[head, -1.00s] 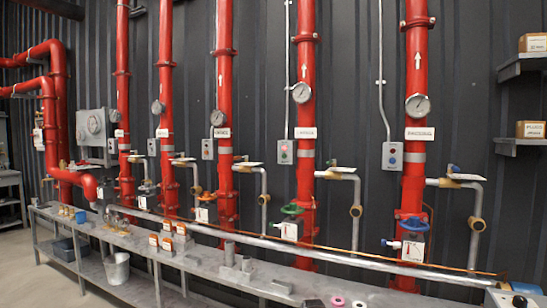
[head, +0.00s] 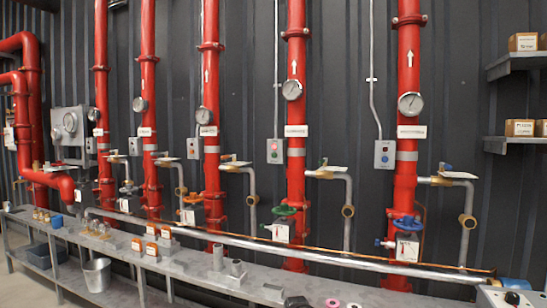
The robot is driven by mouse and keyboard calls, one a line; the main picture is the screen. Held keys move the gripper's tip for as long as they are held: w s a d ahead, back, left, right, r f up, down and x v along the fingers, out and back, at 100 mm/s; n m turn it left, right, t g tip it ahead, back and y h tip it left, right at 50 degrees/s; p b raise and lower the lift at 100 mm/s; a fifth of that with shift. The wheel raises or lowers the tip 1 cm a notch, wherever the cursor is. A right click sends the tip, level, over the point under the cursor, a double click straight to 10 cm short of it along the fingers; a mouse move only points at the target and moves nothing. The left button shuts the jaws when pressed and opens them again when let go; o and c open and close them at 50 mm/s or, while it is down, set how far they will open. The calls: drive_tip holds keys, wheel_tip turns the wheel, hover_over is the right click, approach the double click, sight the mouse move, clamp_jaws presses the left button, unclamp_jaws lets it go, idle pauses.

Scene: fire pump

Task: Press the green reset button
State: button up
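A small grey button box (head: 275,151) is mounted on the dark wall left of the fourth red pipe. It carries a small green button and a reddish spot, too small to read clearly. A similar box (head: 384,154) to its right has a blue button and a reddish spot. Another box (head: 192,148) farther left shows small coloured spots. My gripper is not in view.
Red vertical pipes (head: 296,120) with gauges (head: 292,90) and valve handles line the wall. A long grey bench (head: 190,268) with a horizontal silver pipe (head: 300,249) runs below them. Shelves with cartons (head: 522,42) stick out at right. A control box (head: 513,297) sits at lower right.

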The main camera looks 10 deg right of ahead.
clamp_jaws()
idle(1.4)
